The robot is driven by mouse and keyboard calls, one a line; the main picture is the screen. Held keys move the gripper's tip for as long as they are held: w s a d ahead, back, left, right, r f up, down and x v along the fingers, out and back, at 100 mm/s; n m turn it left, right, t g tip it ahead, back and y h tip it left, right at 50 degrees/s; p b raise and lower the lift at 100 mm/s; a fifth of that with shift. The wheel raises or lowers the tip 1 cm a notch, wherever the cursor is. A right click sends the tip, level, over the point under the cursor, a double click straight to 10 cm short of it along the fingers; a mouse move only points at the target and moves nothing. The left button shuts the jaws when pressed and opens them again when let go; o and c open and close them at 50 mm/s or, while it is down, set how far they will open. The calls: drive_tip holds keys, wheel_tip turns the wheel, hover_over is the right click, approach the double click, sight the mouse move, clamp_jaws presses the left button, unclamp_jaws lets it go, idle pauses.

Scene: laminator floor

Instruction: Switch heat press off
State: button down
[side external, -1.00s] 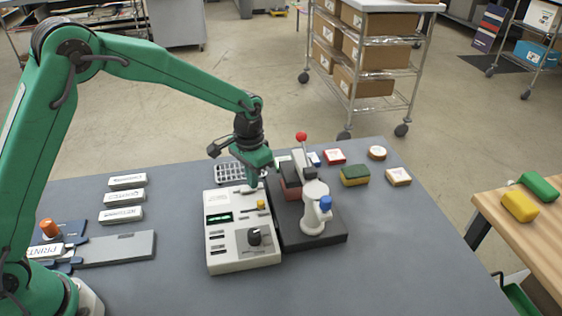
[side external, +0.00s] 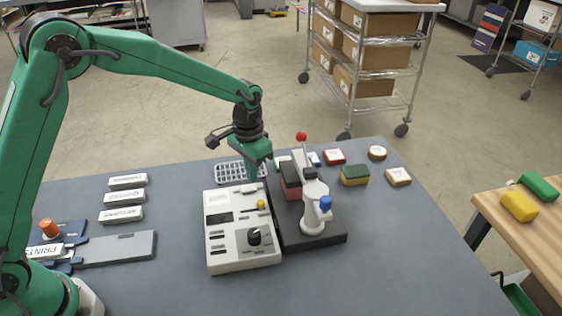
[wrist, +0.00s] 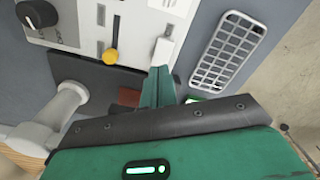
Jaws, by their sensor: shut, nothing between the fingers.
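The white control box (side external: 222,258) stands on the grey table, left of the heat press (side external: 314,207), which has a dark base, a red-ball lever and a blue knob. The box's display (side external: 219,218) is dark. Its black dial (side external: 254,237) and yellow-tipped slider (side external: 261,204) also show in the wrist view, the dial (wrist: 38,13) at top left and the slider (wrist: 110,57) right of it. A white switch lever (wrist: 164,47) is just beyond my gripper (wrist: 158,72). My gripper is shut and empty over the box's far right edge; I cannot tell whether it touches the lever.
A grey wire rack (side external: 241,172) lies behind the box. Several pads and stamps, including a yellow-green sponge (side external: 355,175), lie behind and right of the press. White labelled blocks (side external: 123,198) and a grey plate (side external: 120,248) lie left. The front table is clear.

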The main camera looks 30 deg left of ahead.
sight(251, 187)
drive_tip(key=shift+r, duration=2.2)
drive_tip(key=s+a+r+n+t, duration=0.1)
drive_tip(key=s+a+r+t, duration=0.1)
drive_tip(key=s+a+r, duration=0.35)
drive_tip(key=s+a+r+n+t, duration=0.1)
drive_tip(key=s+a+r, duration=0.1)
drive_tip(key=s+r, duration=0.55)
drive_tip(key=s+a+n+t, duration=0.1)
drive_tip(key=s+a, duration=0.3)
drive_tip(key=s, duration=0.9)
drive_tip(key=shift+s+t, duration=0.25)
drive_tip(key=shift+t, duration=0.55)
